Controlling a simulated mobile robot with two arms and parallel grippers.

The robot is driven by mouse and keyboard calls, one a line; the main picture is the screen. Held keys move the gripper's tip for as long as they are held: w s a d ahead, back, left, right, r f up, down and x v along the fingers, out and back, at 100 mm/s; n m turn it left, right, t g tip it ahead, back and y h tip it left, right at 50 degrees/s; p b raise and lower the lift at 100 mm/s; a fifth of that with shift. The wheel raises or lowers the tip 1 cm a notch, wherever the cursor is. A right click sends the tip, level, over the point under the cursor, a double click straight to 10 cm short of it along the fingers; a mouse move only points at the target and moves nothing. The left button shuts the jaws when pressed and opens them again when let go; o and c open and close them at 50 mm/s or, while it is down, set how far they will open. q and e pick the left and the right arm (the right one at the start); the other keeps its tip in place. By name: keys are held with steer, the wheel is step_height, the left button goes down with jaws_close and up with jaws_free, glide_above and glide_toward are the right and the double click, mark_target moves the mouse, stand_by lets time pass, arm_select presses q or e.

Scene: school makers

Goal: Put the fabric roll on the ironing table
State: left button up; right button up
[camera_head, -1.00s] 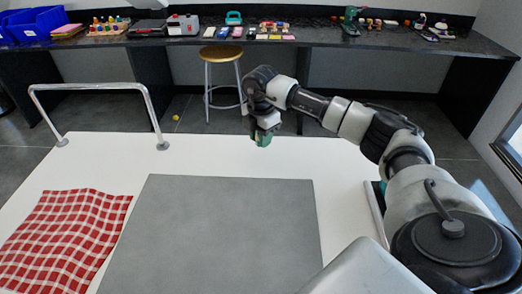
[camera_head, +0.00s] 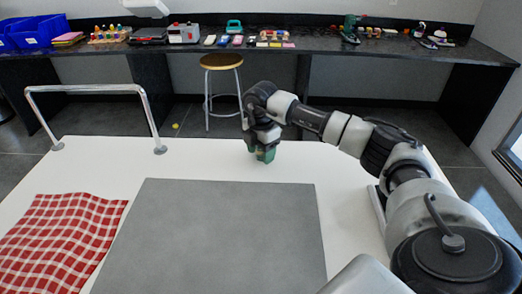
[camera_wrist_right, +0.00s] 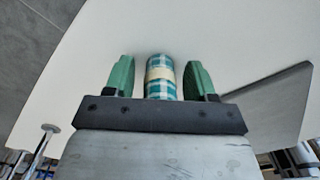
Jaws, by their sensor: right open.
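The fabric roll (camera_wrist_right: 160,76) is a small teal-and-white checked roll with a beige band. In the right wrist view it lies between the two green fingers of my right gripper (camera_wrist_right: 160,78), over a white surface. The gripper is open, with a gap visible on each side of the roll. In the head view my right gripper (camera_head: 265,154) points down at the far edge of the white table (camera_head: 200,158); the roll cannot be made out there. My left gripper is not in view.
A grey mat (camera_head: 215,235) covers the middle of the white table. A red checked cloth (camera_head: 60,235) lies at the left, near a metal rail (camera_head: 90,88). A stool (camera_head: 222,62) and a dark counter (camera_head: 300,52) with several items stand behind.

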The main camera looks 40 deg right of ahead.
step_height(320, 180, up, 12)
steer(key=shift+r, duration=0.15)
stand_by(0.4)
